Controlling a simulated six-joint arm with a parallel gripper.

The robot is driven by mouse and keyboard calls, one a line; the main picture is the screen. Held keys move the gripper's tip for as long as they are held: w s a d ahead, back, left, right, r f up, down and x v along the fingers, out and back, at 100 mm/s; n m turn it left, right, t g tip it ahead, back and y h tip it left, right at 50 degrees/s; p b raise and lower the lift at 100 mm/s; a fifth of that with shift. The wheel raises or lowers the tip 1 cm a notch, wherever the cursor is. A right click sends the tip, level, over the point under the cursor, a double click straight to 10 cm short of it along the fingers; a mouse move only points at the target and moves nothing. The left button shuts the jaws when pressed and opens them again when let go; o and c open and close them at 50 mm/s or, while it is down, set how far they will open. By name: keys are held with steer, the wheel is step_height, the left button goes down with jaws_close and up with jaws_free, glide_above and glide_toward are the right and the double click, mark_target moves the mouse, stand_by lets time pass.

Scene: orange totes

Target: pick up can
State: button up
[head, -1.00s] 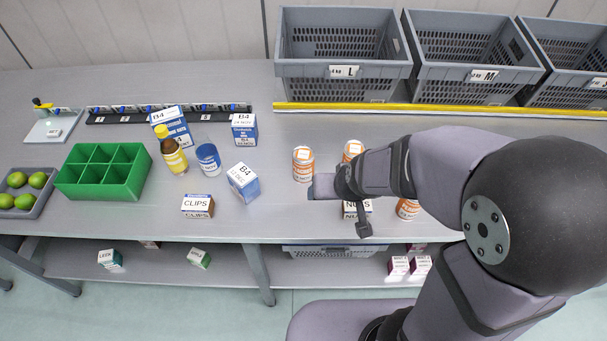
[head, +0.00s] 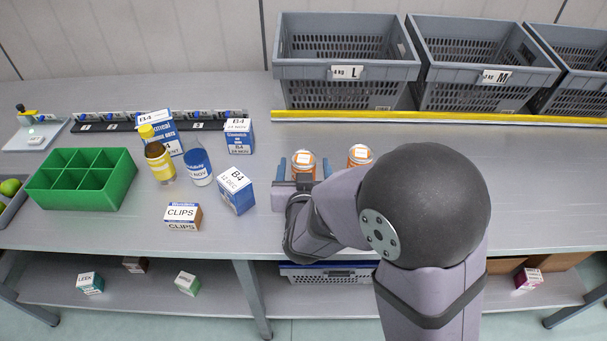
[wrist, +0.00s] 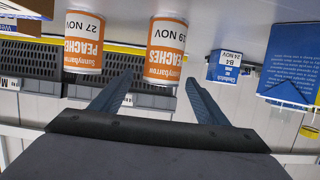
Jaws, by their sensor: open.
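Two orange-and-white peach cans stand upright on the grey bench. The nearer can (head: 303,164) is flanked by the two blue fingers of my open gripper (head: 304,172). In the wrist view, which is upside down, this can (wrist: 165,48) shows ahead between the open fingers (wrist: 160,88), and its label reads PEACHES. I see no finger clearly touching it. The second can (head: 360,155) stands to its right in the head view, and appears left of it in the wrist view (wrist: 84,42). My gripper's palm hides the nearer can's lower front in the head view.
A blue-and-white B4 box (head: 236,190) stands left of my gripper, with a CLIPS box (head: 183,216), bottles and a green divided tray (head: 118,195) farther left. Grey totes (head: 345,72) stand behind a yellow strip (head: 440,117). Bench right of the cans looks clear.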

mark_target(303, 153)
steer(key=shift+p+x, duration=0.7)
steer(key=shift+x, duration=2.95)
steer(key=shift+a+f, duration=0.1)
steer(key=shift+f, duration=0.05)
steer(key=c, duration=1.2)
steer(key=shift+c, duration=0.9)
